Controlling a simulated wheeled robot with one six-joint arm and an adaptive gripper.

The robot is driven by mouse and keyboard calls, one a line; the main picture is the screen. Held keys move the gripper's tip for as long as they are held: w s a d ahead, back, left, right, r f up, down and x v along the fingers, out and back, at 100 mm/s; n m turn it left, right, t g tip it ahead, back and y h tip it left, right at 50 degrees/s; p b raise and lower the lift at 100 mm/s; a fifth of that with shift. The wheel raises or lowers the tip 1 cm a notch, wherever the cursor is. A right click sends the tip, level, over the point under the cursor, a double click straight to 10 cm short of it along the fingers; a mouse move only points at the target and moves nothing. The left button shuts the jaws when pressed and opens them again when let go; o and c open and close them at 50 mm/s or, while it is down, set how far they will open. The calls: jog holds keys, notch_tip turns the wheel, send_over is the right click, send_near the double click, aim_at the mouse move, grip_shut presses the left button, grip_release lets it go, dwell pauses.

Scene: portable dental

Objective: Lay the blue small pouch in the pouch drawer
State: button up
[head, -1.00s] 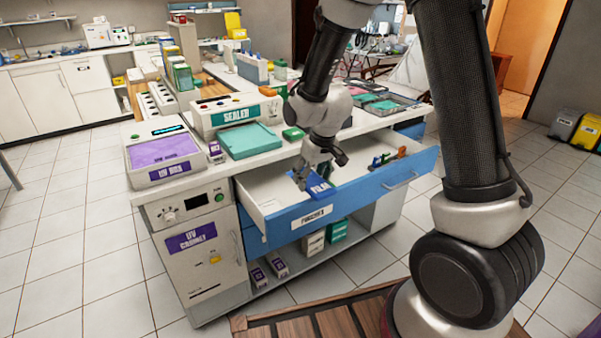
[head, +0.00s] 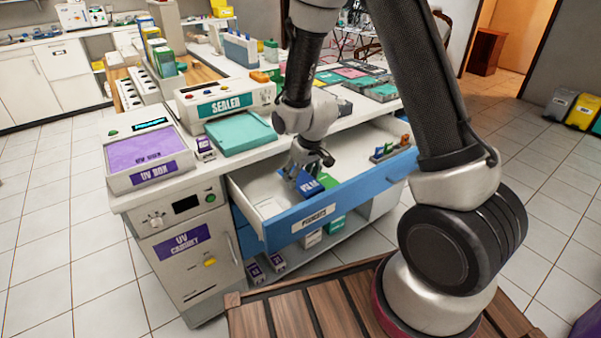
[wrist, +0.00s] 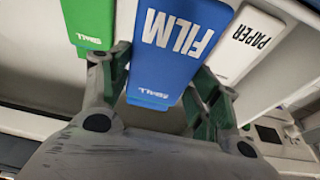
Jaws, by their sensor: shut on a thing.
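The blue small pouch (head: 309,186), marked FILM, is between the fingers of my gripper (head: 305,165), which is shut on it. The wrist view also shows the blue pouch (wrist: 172,50) with a finger at each side. In the head view the pouch is over or inside the open pouch drawer (head: 262,208), which has a blue front with a label. Whether it touches the drawer floor is unclear. A green pouch (wrist: 88,22) marked SMALL and a white PAPER pouch (wrist: 247,42) flank it in the wrist view.
The drawer's right part holds small coloured items (head: 388,150). A sealer (head: 225,104) with a teal tray (head: 240,134) and a UV box (head: 148,160) stand on the counter. The UV cabinet (head: 185,245) is left of the drawer.

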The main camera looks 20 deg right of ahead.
aim_at(300, 199)
jog(key=shift+f, duration=3.3)
jog(key=shift+s, duration=0.1)
jog(key=shift+f, duration=0.15)
jog(key=o, duration=1.1)
jog(key=v, duration=1.2)
jog(key=shift+s, duration=0.1)
